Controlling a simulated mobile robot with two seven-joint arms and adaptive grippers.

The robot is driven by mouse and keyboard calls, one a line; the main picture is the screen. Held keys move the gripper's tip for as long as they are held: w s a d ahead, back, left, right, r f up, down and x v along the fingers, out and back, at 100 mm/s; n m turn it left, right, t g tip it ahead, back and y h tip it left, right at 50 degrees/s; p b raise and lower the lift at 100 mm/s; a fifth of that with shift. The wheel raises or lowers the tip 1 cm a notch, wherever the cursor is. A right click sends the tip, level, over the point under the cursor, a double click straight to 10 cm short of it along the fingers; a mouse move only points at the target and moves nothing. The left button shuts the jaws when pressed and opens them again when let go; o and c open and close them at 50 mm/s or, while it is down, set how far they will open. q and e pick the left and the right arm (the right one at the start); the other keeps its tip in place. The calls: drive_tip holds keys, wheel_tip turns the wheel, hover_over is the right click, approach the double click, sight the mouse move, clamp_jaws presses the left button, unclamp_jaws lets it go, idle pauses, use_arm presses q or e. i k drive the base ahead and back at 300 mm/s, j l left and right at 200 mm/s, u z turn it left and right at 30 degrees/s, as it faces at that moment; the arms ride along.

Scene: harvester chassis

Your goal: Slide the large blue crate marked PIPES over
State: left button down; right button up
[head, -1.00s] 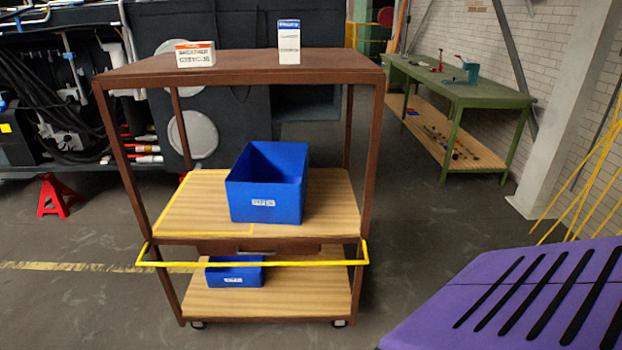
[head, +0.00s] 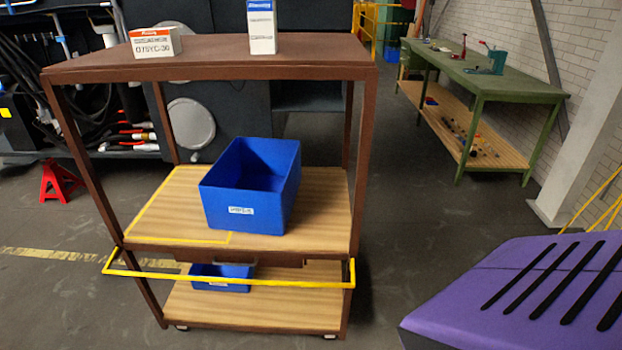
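The large blue crate (head: 245,205) stands upright and open-topped on the cart's wooden middle shelf (head: 320,215). A small white label is on its front face; its lettering is too blurred to read surely. The crate looks empty inside as far as I see. It sits right of a yellow-outlined area (head: 165,232) on the shelf's left part and overlaps that area's edge in the picture. A smaller blue crate (head: 222,275) with a label is on the lower shelf, partly behind the yellow rail. Neither of my grippers shows in the head view.
The brown cart (head: 215,60) has posts at its corners and a yellow rail (head: 230,279) across its front. Two boxes (head: 155,42) (head: 261,28) stand on its top. A purple slotted panel (head: 530,295) fills the lower right. A green workbench (head: 490,80) stands behind right.

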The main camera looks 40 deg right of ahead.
sight(253, 188)
drive_tip(key=i+l, duration=0.1)
drive_tip(key=l, duration=0.5)
drive_tip(key=i+l, duration=0.1)
drive_tip(key=l, duration=0.5)
drive_tip(key=i+l, duration=0.1)
drive_tip(key=l, duration=1.15)
drive_tip(key=i+l, duration=0.15)
drive_tip(key=l, duration=0.45)
drive_tip(key=i+l, duration=0.1)
drive_tip(key=l, duration=0.5)
drive_tip(key=i+l, duration=0.1)
drive_tip(key=l, duration=0.5)
